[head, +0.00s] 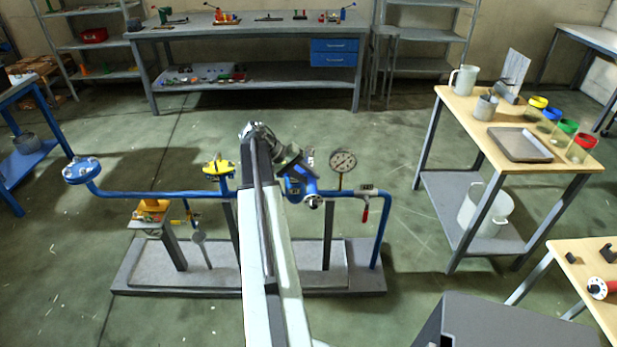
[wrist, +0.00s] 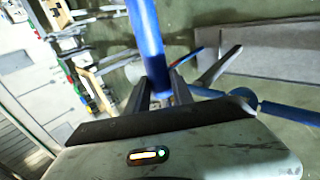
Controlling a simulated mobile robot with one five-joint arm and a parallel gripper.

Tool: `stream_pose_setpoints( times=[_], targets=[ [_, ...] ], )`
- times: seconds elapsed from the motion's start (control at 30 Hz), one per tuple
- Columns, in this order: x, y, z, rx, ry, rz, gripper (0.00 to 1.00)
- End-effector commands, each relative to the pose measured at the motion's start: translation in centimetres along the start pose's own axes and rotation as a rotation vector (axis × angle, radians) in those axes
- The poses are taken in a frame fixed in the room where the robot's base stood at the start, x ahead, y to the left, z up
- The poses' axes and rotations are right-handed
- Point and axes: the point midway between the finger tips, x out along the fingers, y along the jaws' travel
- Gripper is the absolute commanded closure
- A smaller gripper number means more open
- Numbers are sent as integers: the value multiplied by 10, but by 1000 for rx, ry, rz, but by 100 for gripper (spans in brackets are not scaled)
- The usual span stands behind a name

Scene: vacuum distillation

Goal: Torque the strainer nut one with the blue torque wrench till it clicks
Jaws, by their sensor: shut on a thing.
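My gripper (wrist: 158,88) is shut on a blue shaft, which I take to be the blue torque wrench (wrist: 147,40). The shaft passes between the dark fingers and runs up out of the wrist view; its working end is not seen there. In the head view my arm reaches over the blue pipe, and my gripper's fingertips are hidden. A blue strainer body (head: 303,184) sits on the pipe just right of my arm, with a metal nut (head: 313,201) at its lower end. I cannot tell whether the wrench touches a nut.
The blue pipe (head: 150,194) stands on a grey base (head: 170,292). A wooden-topped table (head: 470,120) stands right. Open floor lies between.

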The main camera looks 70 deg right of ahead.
Motion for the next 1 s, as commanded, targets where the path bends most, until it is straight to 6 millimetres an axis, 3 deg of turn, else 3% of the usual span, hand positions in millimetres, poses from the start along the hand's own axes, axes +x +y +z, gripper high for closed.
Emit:
stream_pose_setpoints(
  times=[1.0],
  targets=[
    [16,-16,0,0,1,2,100]
  ],
)
